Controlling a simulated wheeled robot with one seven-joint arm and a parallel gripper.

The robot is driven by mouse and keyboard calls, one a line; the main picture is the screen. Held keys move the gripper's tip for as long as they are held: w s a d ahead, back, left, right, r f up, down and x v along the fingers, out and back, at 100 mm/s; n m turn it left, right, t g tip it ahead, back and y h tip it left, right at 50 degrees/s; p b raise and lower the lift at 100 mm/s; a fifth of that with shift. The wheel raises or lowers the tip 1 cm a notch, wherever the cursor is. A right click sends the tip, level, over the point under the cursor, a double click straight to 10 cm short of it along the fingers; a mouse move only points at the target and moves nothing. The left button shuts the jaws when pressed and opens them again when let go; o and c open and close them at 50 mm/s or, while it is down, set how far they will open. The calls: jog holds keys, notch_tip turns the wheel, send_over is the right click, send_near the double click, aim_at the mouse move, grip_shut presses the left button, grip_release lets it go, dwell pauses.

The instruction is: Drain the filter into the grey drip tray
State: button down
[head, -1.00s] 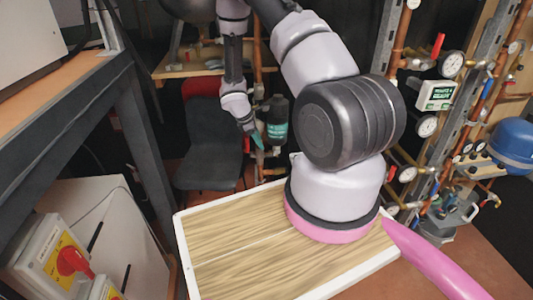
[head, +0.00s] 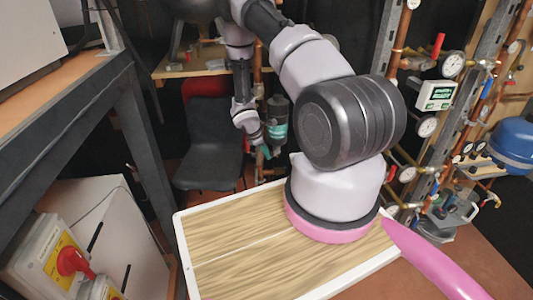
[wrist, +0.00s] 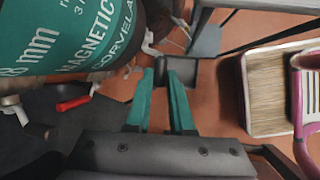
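The filter (head: 277,122) is a dark upright canister with a green label, on the pipework behind my arm in the head view. In the wrist view its green lettered body (wrist: 60,35) fills the upper left, close beside the fingers. My gripper (wrist: 160,85) has two green fingers standing apart with nothing gripped between them. In the head view my gripper (head: 265,152) is just left of and below the filter's lower end. A small dark grey square tray (wrist: 178,72), apparently the drip tray, lies beyond the fingertips, partly covered by one finger.
A red-handled valve (wrist: 73,103) is left of the fingers in the wrist view. A black chair (head: 208,150) stands left of the filter. Copper pipes with gauges (head: 451,65) and a blue vessel (head: 512,143) are on the right. A metal bench frame (head: 140,130) is on the left.

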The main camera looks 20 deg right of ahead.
jog(key=shift+a+f, duration=0.1)
jog(key=shift+f, duration=0.05)
notch_tip(320, 180, down, 8)
jog(key=d+n+g+h, duration=0.2)
jog(key=h, duration=1.3)
jog(key=shift+s+d+r+g+h, duration=0.2)
jog(key=shift+s+r+g+h, duration=0.1)
jog(key=shift+s+h, duration=0.1)
dwell(0.3)
jog(key=c, duration=0.8)
grip_release()
